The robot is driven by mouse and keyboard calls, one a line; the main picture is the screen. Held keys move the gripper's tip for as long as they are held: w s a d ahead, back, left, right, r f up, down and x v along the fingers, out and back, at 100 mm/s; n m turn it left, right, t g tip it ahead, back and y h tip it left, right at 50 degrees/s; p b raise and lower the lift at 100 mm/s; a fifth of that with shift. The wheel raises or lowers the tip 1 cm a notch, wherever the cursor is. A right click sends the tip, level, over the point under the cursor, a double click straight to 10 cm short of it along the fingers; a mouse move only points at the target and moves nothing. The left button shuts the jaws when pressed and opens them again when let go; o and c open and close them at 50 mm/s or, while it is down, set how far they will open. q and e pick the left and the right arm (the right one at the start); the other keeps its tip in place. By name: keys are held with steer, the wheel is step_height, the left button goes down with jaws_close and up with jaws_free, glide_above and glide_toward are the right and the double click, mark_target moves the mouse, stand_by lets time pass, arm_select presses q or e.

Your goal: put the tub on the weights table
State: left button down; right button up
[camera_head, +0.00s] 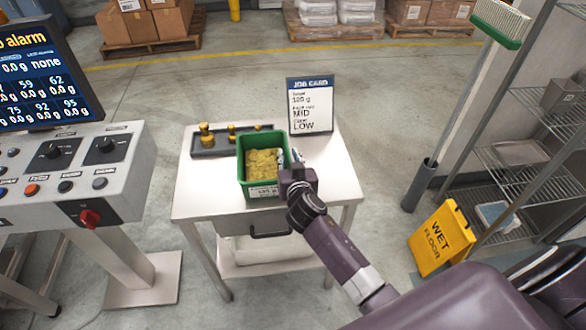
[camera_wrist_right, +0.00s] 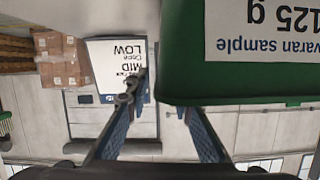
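The green tub (camera_head: 241,168), filled with yellow pieces, is over the white table (camera_head: 200,203) that carries the weights (camera_head: 207,135). It is upright, near the table's front middle; I cannot tell whether it rests there or hangs slightly above. My right gripper (camera_head: 291,160) is at the tub's right wall. In the right wrist view, which is upside down, its blue fingers (camera_wrist_right: 160,88) converge on either side of that wall, one outside and one partly hidden behind the tub (camera_wrist_right: 182,60). It looks shut on the wall. My left gripper is not in view.
A dark tray (camera_head: 203,153) with the weights sits behind the tub, and a job card (camera_head: 311,106) stands at the back right. A control console (camera_head: 120,185) is to the left. A yellow wet-floor sign (camera_head: 440,240) and wire shelves (camera_head: 515,165) are to the right.

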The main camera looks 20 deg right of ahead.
steer(key=b+v, duration=0.1)
steer(key=v, duration=0.9)
steer(key=shift+s+r, duration=0.15)
steer(key=shift+s, duration=0.15)
